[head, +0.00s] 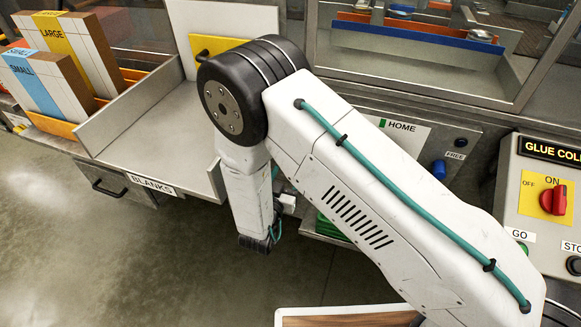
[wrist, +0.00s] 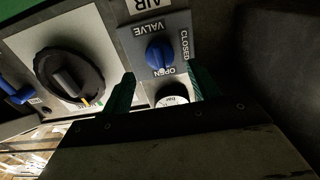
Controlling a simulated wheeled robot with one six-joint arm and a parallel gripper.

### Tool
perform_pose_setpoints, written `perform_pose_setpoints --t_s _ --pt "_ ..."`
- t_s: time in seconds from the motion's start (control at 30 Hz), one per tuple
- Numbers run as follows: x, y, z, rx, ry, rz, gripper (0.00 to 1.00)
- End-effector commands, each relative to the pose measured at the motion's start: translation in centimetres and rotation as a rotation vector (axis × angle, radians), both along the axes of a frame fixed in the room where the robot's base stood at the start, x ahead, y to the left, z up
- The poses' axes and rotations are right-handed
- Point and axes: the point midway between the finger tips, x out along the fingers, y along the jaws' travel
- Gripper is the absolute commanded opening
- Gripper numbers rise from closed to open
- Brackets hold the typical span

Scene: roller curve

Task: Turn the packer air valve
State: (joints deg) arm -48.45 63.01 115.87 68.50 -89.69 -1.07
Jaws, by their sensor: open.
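The packer air valve is a round blue knob (wrist: 160,55) on a grey plate in the upper middle of the wrist view. The plate reads AIR, VALVE, OPEN and CLOSED, upside down or sideways. OPEN is just below the knob and CLOSED to its right. I cannot tell clearly which mark the knob points to. My gripper (wrist: 162,72) is open and empty, its two green fingers below the knob in the picture, one to each side, apparently apart from it. In the head view my arm covers the valve, and the gripper is hidden.
A small round gauge (wrist: 172,96) lies between the fingers in the wrist view. A large black dial (wrist: 69,77) and a blue knob (wrist: 17,92) are to the left. The head view shows a blanks tray (head: 150,113) and a glue panel with a red knob (head: 553,199).

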Motion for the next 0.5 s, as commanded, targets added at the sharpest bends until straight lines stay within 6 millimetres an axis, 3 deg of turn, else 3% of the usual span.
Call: perform_pose_setpoints --t_s 0.23,0.5 --pt "3.4 -1.2 0.0 0.001 0.0 -0.001 0.61" --pt "4.1 -1.5 0.0 0.001 0.001 0.002 0.61"
